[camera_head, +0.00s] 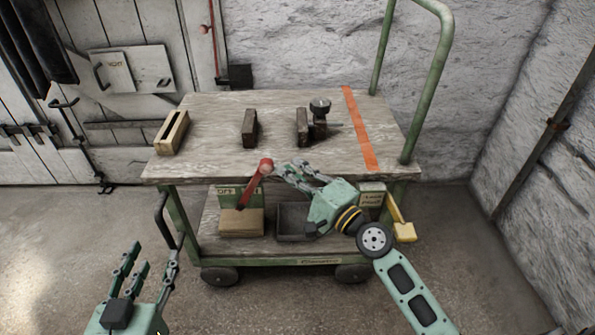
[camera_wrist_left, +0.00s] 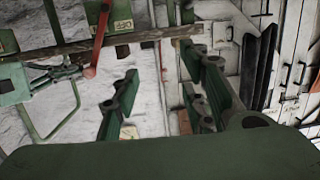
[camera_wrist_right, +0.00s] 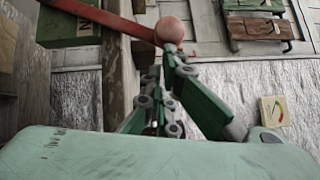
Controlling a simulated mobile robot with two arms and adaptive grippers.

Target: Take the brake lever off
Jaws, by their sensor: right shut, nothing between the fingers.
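The brake lever (camera_head: 252,187) is a red bar at the cart's front edge, tilted with its round red knob (camera_head: 266,164) at the upper right. Its lower end is beside a green plate (camera_head: 226,193) that seems to read OFF. My right gripper (camera_head: 283,169) is shut and empty, its fingertips just right of the knob. In the right wrist view the knob (camera_wrist_right: 169,30) is right beyond the fingertips; I cannot tell whether they touch. My left gripper (camera_head: 150,255) is open and empty, low at the left, away from the lever. The lever also shows in the left wrist view (camera_wrist_left: 99,42).
The cart's wooden top (camera_head: 215,120) carries a slotted wooden block (camera_head: 171,132), dark blocks (camera_head: 250,128), a dark clamp-like piece (camera_head: 320,115) and an orange strip (camera_head: 360,130). A grey tray (camera_head: 292,222) and a wooden block (camera_head: 241,222) are on the lower shelf. A yellow piece (camera_head: 404,232) hangs at right.

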